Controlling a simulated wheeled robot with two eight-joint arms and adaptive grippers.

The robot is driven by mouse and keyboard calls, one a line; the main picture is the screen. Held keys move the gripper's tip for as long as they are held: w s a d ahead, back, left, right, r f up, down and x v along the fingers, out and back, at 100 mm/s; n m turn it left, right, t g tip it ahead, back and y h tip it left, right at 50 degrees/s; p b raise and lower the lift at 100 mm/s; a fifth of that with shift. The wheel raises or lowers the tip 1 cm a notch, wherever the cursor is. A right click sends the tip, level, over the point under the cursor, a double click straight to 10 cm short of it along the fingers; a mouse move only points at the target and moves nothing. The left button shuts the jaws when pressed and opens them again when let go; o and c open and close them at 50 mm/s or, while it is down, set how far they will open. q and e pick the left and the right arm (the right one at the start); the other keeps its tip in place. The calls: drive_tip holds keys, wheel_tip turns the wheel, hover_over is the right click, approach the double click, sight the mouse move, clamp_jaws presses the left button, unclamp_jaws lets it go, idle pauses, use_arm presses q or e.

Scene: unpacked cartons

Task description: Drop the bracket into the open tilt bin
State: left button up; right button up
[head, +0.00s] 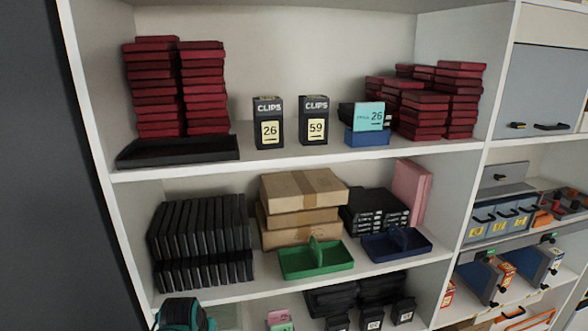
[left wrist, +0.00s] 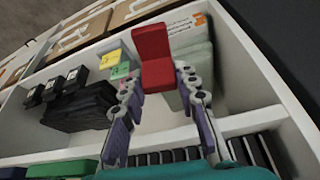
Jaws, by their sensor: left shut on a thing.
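The red L-shaped bracket (left wrist: 153,50) is between the fingertips of my left gripper (left wrist: 156,82) in the left wrist view, and the gripper is shut on it. In the head view only the teal wrist of my left arm shows at the bottom left; the fingers and bracket are out of frame there. A row of small blue-grey bins (head: 483,229) with yellow labels stands at the right of the head view. Below it are blue-grey units (head: 487,279) with slanted fronts; I cannot tell which is the open tilt bin. My right gripper is out of view.
The white shelf unit holds red box stacks (head: 155,95), black cases (head: 200,240), cartons (head: 303,190), a green caddy (head: 315,260) and a dark blue caddy (head: 396,244). A white upright panel (head: 470,190) separates these shelves from the bins.

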use_arm(q)
drive_tip(key=s+d+f+b, duration=0.1)
drive_tip(key=d+f+b, duration=0.1)
drive_tip(key=f, duration=0.7)
drive_tip(key=s+d+f+b, duration=0.2)
drive_tip(key=f+b, duration=0.3)
drive_tip(key=f, duration=0.4)
drive_tip(key=shift+s+f+m, duration=0.25)
drive_tip(key=shift+f+m, duration=0.1)
drive_tip(key=shift+m, duration=0.05)
